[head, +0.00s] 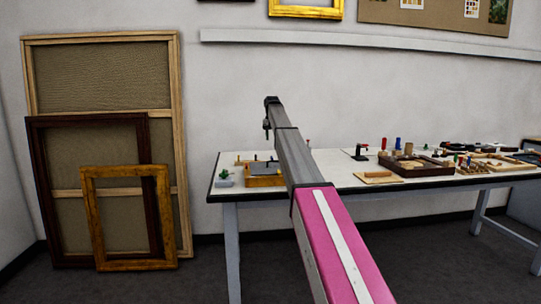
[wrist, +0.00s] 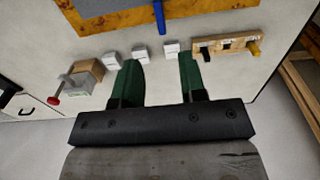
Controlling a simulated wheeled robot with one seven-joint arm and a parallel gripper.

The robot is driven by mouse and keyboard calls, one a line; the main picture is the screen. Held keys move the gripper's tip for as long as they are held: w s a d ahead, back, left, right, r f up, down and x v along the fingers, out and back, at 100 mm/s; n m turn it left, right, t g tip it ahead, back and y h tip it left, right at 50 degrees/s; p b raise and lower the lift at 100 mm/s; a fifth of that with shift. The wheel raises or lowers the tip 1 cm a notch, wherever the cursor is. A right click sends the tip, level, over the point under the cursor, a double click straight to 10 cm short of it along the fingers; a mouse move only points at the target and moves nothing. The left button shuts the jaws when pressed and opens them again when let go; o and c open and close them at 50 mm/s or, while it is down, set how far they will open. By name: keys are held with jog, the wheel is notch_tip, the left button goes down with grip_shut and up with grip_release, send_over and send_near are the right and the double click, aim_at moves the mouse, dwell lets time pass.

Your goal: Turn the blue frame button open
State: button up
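The blue frame button (wrist: 160,16) shows at the top of the wrist view as a narrow blue bar crossing the edge of a gold-brown wooden frame (wrist: 118,22). My gripper (wrist: 160,60) has two green fingers, spread apart with nothing between them. The button lies beyond the fingertips, in line with the gap and apart from them. In the head view the wooden frame (head: 264,182) lies at the left end of the table, partly behind my arm. The button cannot be made out clearly there.
Several white blocks (wrist: 171,48) lie on the table just past the fingertips. A wooden rack (wrist: 228,43) is at right, and a box with a red-knobbed tool (wrist: 85,75) at left. The white table (head: 337,172) carries other tools and a dark tray (head: 415,170) farther right.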

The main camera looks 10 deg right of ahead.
aim_at(272, 159)
notch_tip(272, 159, down, 11)
jog(key=shift+r, duration=0.1)
dwell(0.5)
grip_shut()
